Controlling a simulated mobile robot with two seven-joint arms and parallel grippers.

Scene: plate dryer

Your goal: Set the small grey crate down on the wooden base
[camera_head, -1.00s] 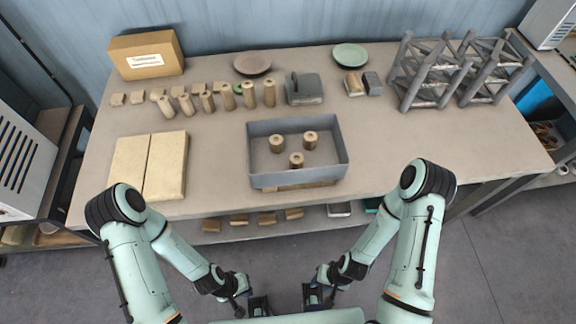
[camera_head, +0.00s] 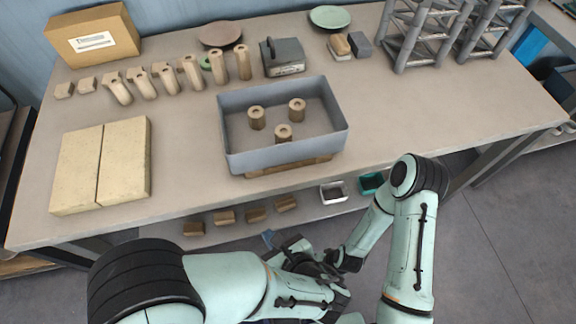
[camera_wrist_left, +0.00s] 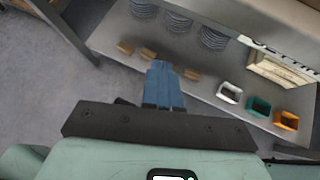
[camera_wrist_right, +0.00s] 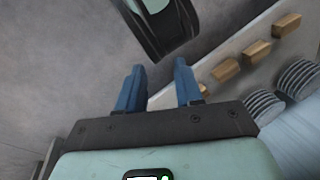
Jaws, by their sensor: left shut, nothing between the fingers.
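A small pale grey crate (camera_head: 333,191) stands on the lower shelf under the table's front edge; it also shows in the left wrist view (camera_wrist_left: 229,92). On the table, a larger grey bin (camera_head: 284,156) stands on a wooden piece (camera_head: 290,167), probably the wooden base, whose front edge shows. My left gripper (camera_head: 268,238) is low in front of the shelf, shut and empty; its blue fingers (camera_wrist_left: 159,68) are together, left of the small crate and apart from it. My right gripper (camera_wrist_right: 159,68) is open and empty; its fingers are hidden in the head view.
A green crate (camera_head: 371,183) stands beside the small grey one, and an orange crate (camera_wrist_left: 286,120) beyond. Wooden blocks (camera_head: 224,217) lie along the shelf front. Stacked plates (camera_wrist_left: 176,22) stand behind. Several wooden cylinders (camera_head: 243,62) stand on the table. Table space right of the bin is clear.

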